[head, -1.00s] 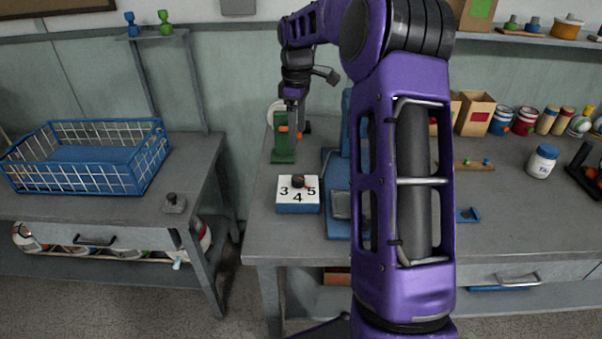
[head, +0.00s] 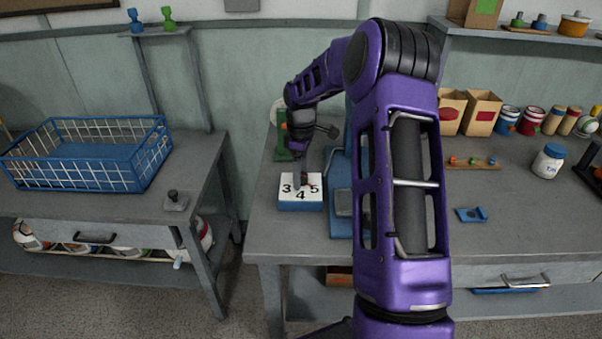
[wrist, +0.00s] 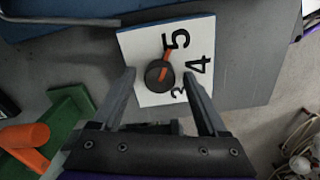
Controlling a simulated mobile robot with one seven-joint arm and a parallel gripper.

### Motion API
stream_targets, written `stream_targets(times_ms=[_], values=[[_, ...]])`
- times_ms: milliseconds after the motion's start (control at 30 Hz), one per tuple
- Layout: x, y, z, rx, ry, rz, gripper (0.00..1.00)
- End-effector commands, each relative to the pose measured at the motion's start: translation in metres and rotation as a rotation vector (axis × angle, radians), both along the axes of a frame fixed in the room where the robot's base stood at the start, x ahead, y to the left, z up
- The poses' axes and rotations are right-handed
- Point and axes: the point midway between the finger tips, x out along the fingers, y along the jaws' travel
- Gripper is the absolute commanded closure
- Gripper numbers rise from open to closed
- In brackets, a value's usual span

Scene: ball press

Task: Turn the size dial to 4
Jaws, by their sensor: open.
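The size dial (head: 300,205) is a blue box with a white face bearing 3, 4 and 5. It stands on the right-hand table, and its face (wrist: 195,28) also shows in the wrist view. Its round dark knob (wrist: 158,77) has an orange pointer (wrist: 166,48) directed at the 5. My gripper (head: 299,183) is just over the dial in the head view and hides part of the knob. In the wrist view my gripper (wrist: 160,74) is open, with a fingertip on either side of the knob. I cannot tell whether it touches the knob.
A blue press-like stand (head: 340,200) is close to the right of the dial. A green stand with an orange part (wrist: 50,135) is close by in the wrist view. The table front (head: 285,240) is clear. A blue wire basket (head: 90,150) stands on the left table.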

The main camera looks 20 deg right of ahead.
Motion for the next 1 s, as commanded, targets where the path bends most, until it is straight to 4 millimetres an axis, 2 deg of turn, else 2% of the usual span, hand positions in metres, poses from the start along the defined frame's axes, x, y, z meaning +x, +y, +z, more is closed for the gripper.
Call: stream_targets(times_ms=[133,500,567,1000], values=[[0.0,0.0,0.0002,0.0,0.0,0.0,0.24],[0.0,0.0,0.0006,0.0,0.0,0.0,0.91],[0.0,0.0,0.0006,0.0,0.0,0.0,1.0],[0.0002,-0.0002,0.0017,-0.001,0.0,-0.077,1.0]])
